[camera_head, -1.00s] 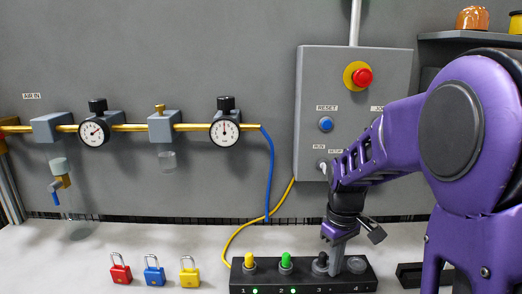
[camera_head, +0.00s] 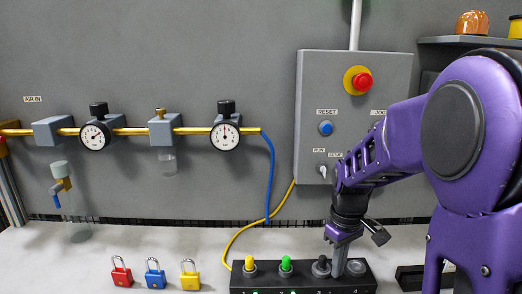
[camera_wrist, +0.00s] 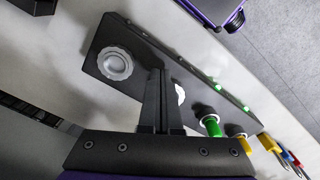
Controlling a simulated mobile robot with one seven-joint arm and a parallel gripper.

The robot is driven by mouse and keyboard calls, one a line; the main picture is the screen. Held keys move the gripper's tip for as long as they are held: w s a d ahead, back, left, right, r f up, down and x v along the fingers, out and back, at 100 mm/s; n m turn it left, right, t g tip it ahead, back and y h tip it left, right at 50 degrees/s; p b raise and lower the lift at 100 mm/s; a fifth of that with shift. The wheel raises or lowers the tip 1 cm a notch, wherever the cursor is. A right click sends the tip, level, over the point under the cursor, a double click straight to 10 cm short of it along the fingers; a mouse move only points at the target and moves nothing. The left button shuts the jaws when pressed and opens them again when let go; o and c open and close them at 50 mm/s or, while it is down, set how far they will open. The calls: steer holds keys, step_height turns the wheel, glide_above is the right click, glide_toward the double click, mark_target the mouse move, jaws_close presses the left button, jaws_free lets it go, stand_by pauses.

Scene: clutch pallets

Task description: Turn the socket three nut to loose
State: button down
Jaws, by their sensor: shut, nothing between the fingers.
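A dark socket strip (camera_head: 303,289) stands on the bench. Its socket three (camera_head: 321,267) shows a dark round top, just left of my fingers. In the wrist view, a pale piece of the socket three nut (camera_wrist: 180,94) shows beside the fingers, which hide the rest. Socket four's grey ribbed nut (camera_head: 356,267) is right of my fingers, and it shows whole in the wrist view (camera_wrist: 115,63). My gripper (camera_head: 339,274) is shut and empty, pointing down at the strip between sockets three and four. I cannot tell whether it touches the nut.
A yellow plug (camera_head: 249,264) and a green plug (camera_head: 286,263) stand in sockets one and two. Red (camera_head: 121,272), blue (camera_head: 154,274) and yellow (camera_head: 190,276) padlocks lie to the left. A grey control box (camera_head: 310,110) hangs behind.

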mark_target(318, 281)
step_height(318, 281, up, 6)
steer(key=p, duration=0.4)
steer(key=shift+f, duration=0.3)
steer(key=a+m, duration=0.1)
steer(key=m, duration=0.1)
steer(key=a+m, duration=0.1)
steer(key=shift+s+a+r, duration=0.3)
steer(key=shift+s+r, duration=0.05)
steer(key=f+m+b, duration=0.1)
steer(key=f, duration=0.1)
steer(key=a+f+m+b, duration=0.1)
steer(key=f+b, duration=0.1)
steer(key=a+f+m+b, duration=0.1)
steer(key=f, duration=0.1)
steer(key=shift+s+f, duration=0.25)
steer(key=shift+f, duration=0.15)
steer(key=shift+w+d+r, duration=0.1)
steer(key=shift+w, duration=0.15)
stand_by(0.4)
